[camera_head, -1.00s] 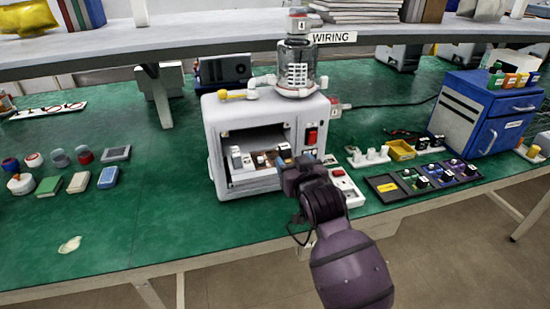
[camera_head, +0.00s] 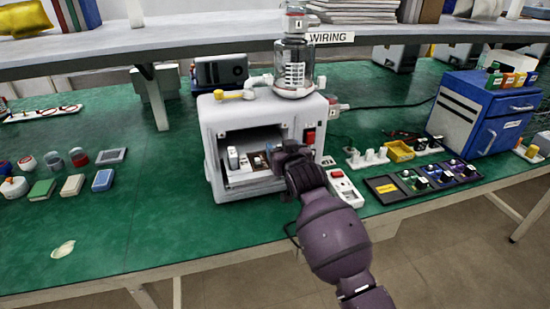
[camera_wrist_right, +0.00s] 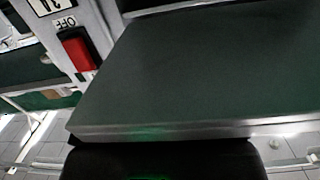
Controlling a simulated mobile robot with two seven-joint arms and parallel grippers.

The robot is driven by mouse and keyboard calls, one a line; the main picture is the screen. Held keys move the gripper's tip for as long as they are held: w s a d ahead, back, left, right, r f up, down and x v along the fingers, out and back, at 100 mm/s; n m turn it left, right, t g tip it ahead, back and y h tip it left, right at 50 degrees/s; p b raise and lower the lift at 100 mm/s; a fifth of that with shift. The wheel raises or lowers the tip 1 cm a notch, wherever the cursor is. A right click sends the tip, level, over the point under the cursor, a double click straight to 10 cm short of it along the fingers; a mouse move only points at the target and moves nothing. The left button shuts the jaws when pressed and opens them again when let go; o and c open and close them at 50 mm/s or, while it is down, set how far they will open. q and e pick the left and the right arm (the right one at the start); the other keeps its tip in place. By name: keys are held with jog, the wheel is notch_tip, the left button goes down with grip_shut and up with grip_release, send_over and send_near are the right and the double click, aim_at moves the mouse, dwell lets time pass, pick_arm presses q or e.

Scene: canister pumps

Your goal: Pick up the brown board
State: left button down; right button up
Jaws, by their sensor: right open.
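The white pump housing (camera_head: 214,150) stands on the green bench with its front opening facing me. Inside the opening a small brown board (camera_head: 258,161) shows, with a white part to its left; its right side is hidden behind my right gripper. My right gripper (camera_head: 280,154) is open at the right part of the opening, close to the board. I cannot tell whether it touches the board. In the right wrist view a large dark flat surface fills most of the picture, and the board cannot be made out. My left gripper is not in view.
A red switch (camera_head: 309,137) is on the housing's front; it also shows in the right wrist view (camera_wrist_right: 78,52). A glass canister (camera_head: 294,68) stands on top. A white power strip (camera_head: 346,188) and a black module tray (camera_head: 386,188) lie right. The bench front left is mostly clear.

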jog(key=c, duration=1)
